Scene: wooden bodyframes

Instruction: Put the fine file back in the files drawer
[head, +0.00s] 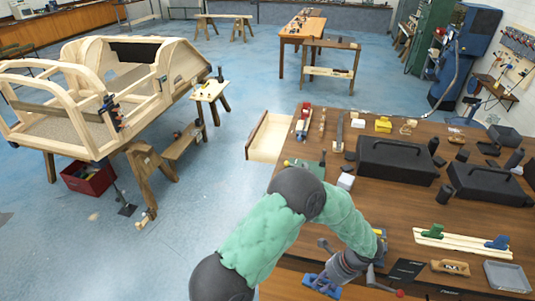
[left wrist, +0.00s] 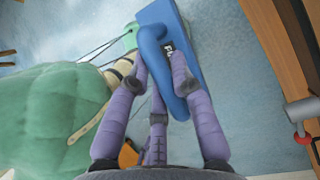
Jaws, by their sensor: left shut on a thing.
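My left gripper (head: 336,270) is low in the head view, by the table's near edge. In the left wrist view its purple fingers (left wrist: 159,75) are shut around the curved handle of a blue tool (left wrist: 190,32). Its dark label is partly hidden and seems to start with "FI", so I take it as the fine file. The blue tool also shows in the head view (head: 322,288), with blue floor beyond it in the wrist view. A pale, open drawer (head: 267,137) sticks out of the table's left side; I see no drawer label. My right gripper is out of view.
The wooden table (head: 395,200) carries black toolboxes (head: 397,158), several small tools, pale rails (head: 465,247) with a green and a blue piece, and a grey tray (head: 507,277). A wooden bodyframe (head: 95,90) stands at the left. The floor between is mostly clear.

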